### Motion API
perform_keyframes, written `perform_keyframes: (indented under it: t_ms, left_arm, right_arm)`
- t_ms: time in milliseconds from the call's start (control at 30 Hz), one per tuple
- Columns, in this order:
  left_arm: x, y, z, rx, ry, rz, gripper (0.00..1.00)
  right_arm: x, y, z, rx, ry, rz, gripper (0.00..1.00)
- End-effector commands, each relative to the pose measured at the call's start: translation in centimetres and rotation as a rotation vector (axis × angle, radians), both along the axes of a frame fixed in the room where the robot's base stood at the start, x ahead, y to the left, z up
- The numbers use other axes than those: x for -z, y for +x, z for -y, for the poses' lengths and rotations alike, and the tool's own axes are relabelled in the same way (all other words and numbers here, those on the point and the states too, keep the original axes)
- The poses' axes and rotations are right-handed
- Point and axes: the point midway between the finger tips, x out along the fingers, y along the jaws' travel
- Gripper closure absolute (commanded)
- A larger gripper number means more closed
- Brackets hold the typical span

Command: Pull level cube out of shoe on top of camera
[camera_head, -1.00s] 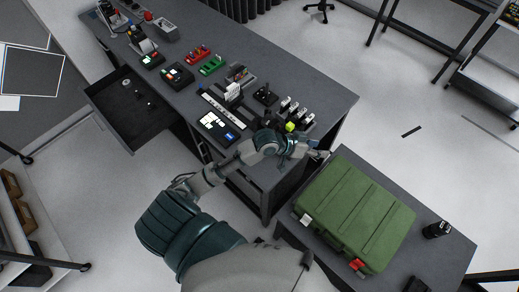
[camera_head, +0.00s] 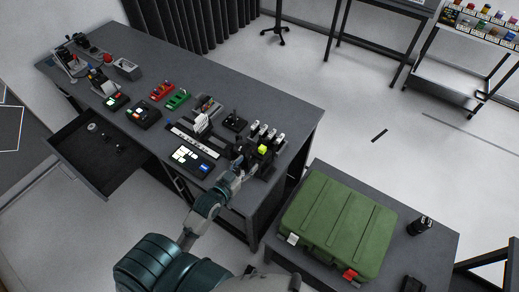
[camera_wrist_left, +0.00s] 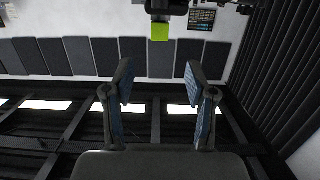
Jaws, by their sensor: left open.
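The level cube (camera_head: 263,148) is a small bright yellow-green block among dark gear near the right end of the long grey table. It also shows in the left wrist view (camera_wrist_left: 159,31), against a black device (camera_wrist_left: 166,7) that looks like the camera and is cut by the top edge. The shoe itself is too small to make out. My left gripper (camera_head: 241,162) is just left of the cube in the head view. In the wrist view its fingers (camera_wrist_left: 158,68) are spread and empty, with the cube centred beyond the tips and apart from them. My right gripper is not in view.
Chargers with white-topped pieces (camera_head: 265,132) stand behind the cube. A lit panel (camera_head: 190,160) and a long light bar (camera_head: 192,139) lie to the left. A green case (camera_head: 338,225) sits on the lower table at right. An open drawer (camera_head: 100,150) juts out at left.

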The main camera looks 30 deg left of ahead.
Motion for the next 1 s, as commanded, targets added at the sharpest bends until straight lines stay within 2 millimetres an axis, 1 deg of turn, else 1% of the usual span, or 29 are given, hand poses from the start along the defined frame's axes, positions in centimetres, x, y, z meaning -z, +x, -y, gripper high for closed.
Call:
perform_keyframes:
  t_ms: [33, 300, 400, 500, 667, 933, 967, 1000]
  left_arm:
    - [0.0, 1.2, 0.1, -0.001, -0.002, 0.002, 0.44]
    - [0.9, 6.8, 1.0, 0.000, -0.003, 0.000, 0.44]
    - [1.2, 8.4, 1.2, 0.001, -0.001, -0.001, 0.44]
    - [1.5, 9.5, 1.4, 0.001, -0.002, -0.001, 0.44]
    - [1.6, 10.4, 1.5, 0.001, -0.002, -0.001, 0.44]
    - [1.7, 10.6, 1.5, 0.001, -0.001, -0.002, 0.44]
    - [1.7, 10.6, 1.5, 0.001, -0.001, -0.002, 0.49]
    - [1.7, 10.6, 1.5, 0.001, -0.001, -0.002, 0.59]
  right_arm:
    - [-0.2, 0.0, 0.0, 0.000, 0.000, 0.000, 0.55]
    - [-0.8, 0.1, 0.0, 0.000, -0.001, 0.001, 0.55]
    - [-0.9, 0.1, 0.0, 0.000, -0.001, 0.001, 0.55]
    - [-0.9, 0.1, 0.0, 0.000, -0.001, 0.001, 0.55]
    - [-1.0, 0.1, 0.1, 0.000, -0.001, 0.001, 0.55]
    - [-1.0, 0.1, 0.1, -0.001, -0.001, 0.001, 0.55]
    - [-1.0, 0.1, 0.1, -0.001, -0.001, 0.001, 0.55]
    - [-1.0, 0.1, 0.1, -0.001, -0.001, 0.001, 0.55]
